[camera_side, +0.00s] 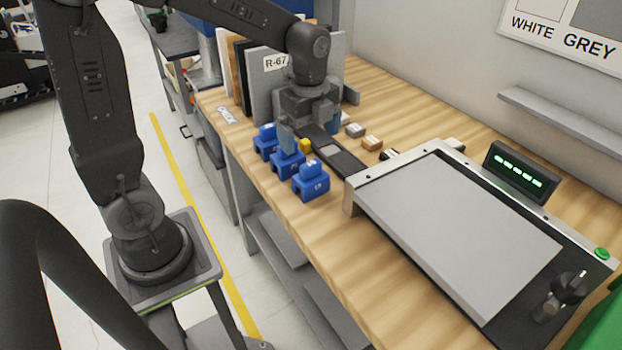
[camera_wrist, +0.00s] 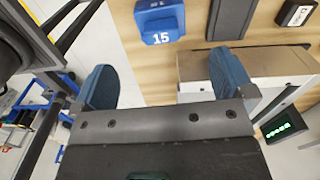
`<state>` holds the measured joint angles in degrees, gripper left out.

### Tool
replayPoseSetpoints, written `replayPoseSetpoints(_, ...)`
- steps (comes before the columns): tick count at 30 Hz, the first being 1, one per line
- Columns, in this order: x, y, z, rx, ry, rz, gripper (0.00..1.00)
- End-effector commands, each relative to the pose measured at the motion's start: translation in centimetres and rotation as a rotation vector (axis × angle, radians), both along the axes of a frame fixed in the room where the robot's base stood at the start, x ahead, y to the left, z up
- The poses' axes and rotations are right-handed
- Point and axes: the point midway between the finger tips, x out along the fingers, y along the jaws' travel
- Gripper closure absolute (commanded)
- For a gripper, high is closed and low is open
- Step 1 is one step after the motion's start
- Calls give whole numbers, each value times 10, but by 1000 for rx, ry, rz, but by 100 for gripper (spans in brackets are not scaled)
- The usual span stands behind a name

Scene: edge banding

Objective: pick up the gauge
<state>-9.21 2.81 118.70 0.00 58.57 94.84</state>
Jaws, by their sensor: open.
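Several blue blocks with white number labels stand along the front edge of the bench: a far one (camera_side: 262,146), a middle one (camera_side: 287,167) and a near one (camera_side: 311,184). They look like gauges; I cannot tell which one the task means. In the wrist view one blue block (camera_wrist: 159,20) reads 15, beyond the fingers and near the top edge. My gripper (camera_side: 309,136) is open above the bench beside the blocks, its near finger partly in front of them. Its two blue fingers (camera_wrist: 165,84) stand wide apart in the wrist view, with nothing between them.
A dark flat strip (camera_side: 342,158) lies right of the blocks. Small labelled blocks (camera_side: 372,142) lie behind it. A large grey panel (camera_side: 455,232) rests on the machine at right, with a lit display (camera_side: 520,171) behind. Upright boards (camera_side: 263,85) stand at the back left.

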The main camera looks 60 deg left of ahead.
Motion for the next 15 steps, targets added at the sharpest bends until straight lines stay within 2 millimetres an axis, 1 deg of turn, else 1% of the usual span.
replayPoseSetpoints(1,0,0,-12,-1,6,0,0)
replayPoseSetpoints(6,0,0,-40,0,3,1,0)
replayPoseSetpoints(9,0,-1,-50,0,2,1,0)
replayPoseSetpoints(13,0,-1,-57,0,0,1,0)
replayPoseSetpoints(15,0,-2,-64,0,3,1,0)
